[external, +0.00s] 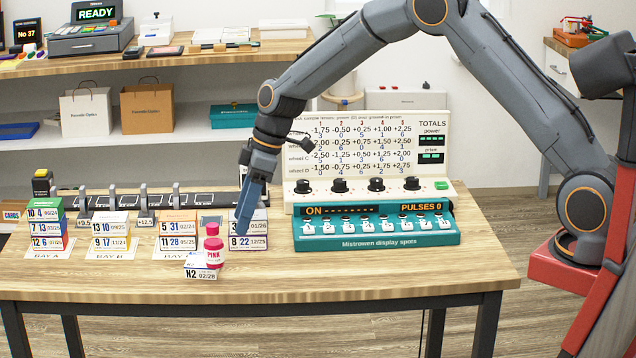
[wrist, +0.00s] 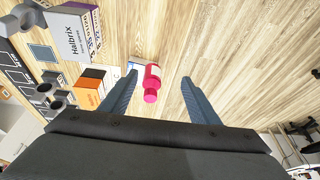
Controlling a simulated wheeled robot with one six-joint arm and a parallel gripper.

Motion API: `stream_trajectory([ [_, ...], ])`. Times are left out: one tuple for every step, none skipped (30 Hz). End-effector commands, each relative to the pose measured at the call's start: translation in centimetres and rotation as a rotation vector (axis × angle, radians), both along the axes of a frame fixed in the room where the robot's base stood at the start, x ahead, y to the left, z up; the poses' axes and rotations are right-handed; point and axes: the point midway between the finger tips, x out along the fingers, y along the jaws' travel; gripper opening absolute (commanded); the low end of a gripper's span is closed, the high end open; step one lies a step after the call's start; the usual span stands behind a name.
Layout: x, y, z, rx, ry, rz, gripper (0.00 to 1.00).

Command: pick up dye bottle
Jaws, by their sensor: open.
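The dye bottle (external: 213,256) is pink with a pale label reading PINK and a pink cap. It stands upright near the front of the wooden table (external: 330,283), close to a white box marked N2 (external: 200,272). In the wrist view the bottle (wrist: 152,74) shows between my two fingers, nearer the left one. My gripper (external: 243,226) is open and points down, just right of the bottle in the external view. My fingers (wrist: 160,77) are apart with no grip on the bottle. Whether a finger touches it I cannot tell.
Stacks of small boxes (external: 178,243) stand left of the bottle, and another stack (external: 250,243) stands right, by my gripper. A teal display console (external: 376,238) sits further right. A dark rack (external: 140,203) runs behind. The table's front strip is clear.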

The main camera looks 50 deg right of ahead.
Motion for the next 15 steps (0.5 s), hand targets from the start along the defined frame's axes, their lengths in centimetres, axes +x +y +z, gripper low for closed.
stream_trajectory([
  [1.2,0.7,-0.1,0.005,-0.017,0.034,0.56],
  [1.9,1.1,-0.2,0.01,-0.026,0.051,0.56],
  [2.5,1.5,-0.2,0.012,-0.039,0.071,0.56],
  [2.9,1.7,-0.2,0.014,-0.046,0.084,0.56],
  [3.2,1.9,-0.3,0.016,-0.051,0.094,0.56],
  [3.6,2.1,-0.4,0.017,-0.057,0.103,0.56],
  [3.7,2.2,-0.4,0.018,-0.061,0.108,0.56],
  [3.8,2.3,-0.6,0.019,-0.062,0.111,0.56],
  [3.9,2.4,-0.8,0.019,-0.062,0.114,0.56],
  [4.0,2.5,-1.1,0.019,-0.062,0.114,0.56],
  [4.0,2.5,-1.3,0.019,-0.062,0.115,0.56],
  [4.1,2.7,-1.6,0.019,-0.062,0.115,0.56],
  [4.2,2.7,-1.9,0.019,-0.062,0.114,0.56],
  [4.2,2.8,-2.2,0.019,-0.062,0.113,0.56],
  [4.3,2.9,-2.5,0.018,-0.063,0.113,0.56],
])
